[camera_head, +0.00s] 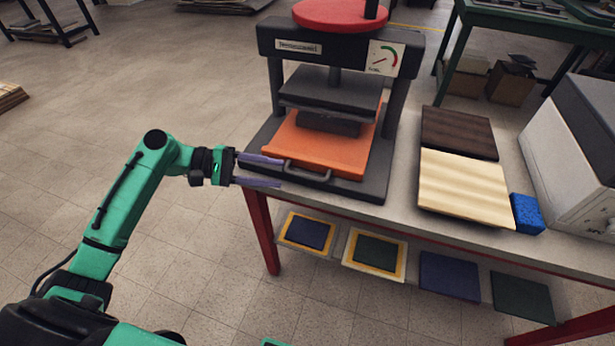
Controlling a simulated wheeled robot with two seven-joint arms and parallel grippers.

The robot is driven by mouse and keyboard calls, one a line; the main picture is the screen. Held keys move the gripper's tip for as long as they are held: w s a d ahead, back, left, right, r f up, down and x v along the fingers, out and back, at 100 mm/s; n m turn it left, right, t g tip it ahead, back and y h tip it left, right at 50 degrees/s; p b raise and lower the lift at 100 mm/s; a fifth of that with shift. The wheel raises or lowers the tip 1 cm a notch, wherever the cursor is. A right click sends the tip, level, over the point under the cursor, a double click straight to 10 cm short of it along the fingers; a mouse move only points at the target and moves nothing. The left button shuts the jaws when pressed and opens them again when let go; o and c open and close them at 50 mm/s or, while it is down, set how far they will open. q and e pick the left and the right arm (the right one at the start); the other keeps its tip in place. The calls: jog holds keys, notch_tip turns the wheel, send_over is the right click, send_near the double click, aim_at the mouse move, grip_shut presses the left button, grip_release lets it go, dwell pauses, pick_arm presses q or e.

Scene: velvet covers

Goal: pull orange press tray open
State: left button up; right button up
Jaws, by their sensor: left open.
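The orange press tray (325,151) lies in the dark press (331,43) under its raised grey plate. A grey bar handle (307,172) runs along the tray's front edge. A dark block (329,124) sits on the tray, partly hidden under the plate. My left gripper (282,172) comes in from the left with its two purple fingers apart. Its fingertips are close to the left end of the handle. I cannot tell whether they touch it or reach around it. My right gripper is out of view.
The table (407,213) also holds a dark wooden board (458,132), a pale board (466,187), a blue block (527,213) and a grey machine (575,140) at right. A lower shelf holds several coloured covers. The floor in front at left is clear.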

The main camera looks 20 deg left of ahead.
aim_at(300, 176)
pick_arm(q)
jog(key=x, duration=0.8)
jog(key=shift+w+d+f, duration=0.1)
jog(key=shift+d, duration=0.05)
jog(key=shift+c, duration=0.4)
grip_shut()
dwell(0.6)
